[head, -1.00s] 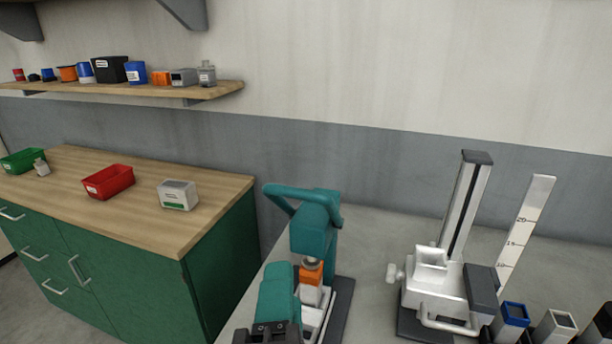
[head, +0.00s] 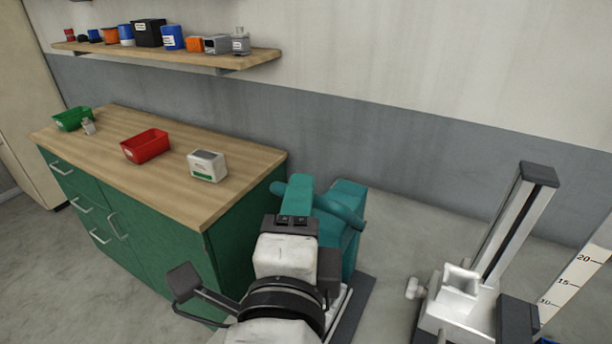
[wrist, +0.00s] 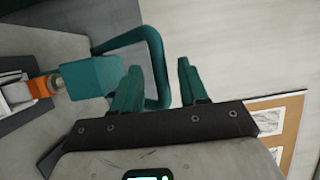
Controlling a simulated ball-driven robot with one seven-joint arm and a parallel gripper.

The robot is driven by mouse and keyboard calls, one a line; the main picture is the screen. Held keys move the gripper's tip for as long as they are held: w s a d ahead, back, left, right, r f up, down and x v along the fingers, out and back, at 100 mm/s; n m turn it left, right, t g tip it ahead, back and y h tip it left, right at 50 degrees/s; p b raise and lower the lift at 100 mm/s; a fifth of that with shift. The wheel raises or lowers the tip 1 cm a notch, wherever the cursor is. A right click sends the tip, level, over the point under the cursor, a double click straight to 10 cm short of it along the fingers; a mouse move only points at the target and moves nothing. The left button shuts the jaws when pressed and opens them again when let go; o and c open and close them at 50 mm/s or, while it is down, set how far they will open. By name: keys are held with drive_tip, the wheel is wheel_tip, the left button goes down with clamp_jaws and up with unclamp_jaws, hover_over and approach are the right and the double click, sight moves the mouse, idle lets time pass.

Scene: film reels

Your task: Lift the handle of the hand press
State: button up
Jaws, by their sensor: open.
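The teal hand press (head: 352,240) stands on the grey bench in the head view, partly hidden behind my arm. Its tubular teal handle (head: 340,207) is partly covered by my gripper (head: 304,192). In the wrist view, the handle (wrist: 158,62) is a bent loop running out from the press's teal head (wrist: 92,77). My gripper (wrist: 157,78) is open, with two teal fingers. One side of the loop shows between them, with a gap to each finger. I cannot tell whether that bar lies at fingertip depth. An orange part (wrist: 42,87) sits below the press head.
A white-and-grey column device (head: 470,300) and an upright scale (head: 578,280) stand to the right. A wooden-topped green cabinet (head: 235,170) at left carries a red bin (head: 145,146), a green bin (head: 73,118) and a white box (head: 207,166). A stocked shelf (head: 200,58) hangs above.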

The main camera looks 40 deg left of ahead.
drive_tip(key=shift+p+x, duration=0.4)
drive_tip(key=shift+x, duration=1.65)
clamp_jaws()
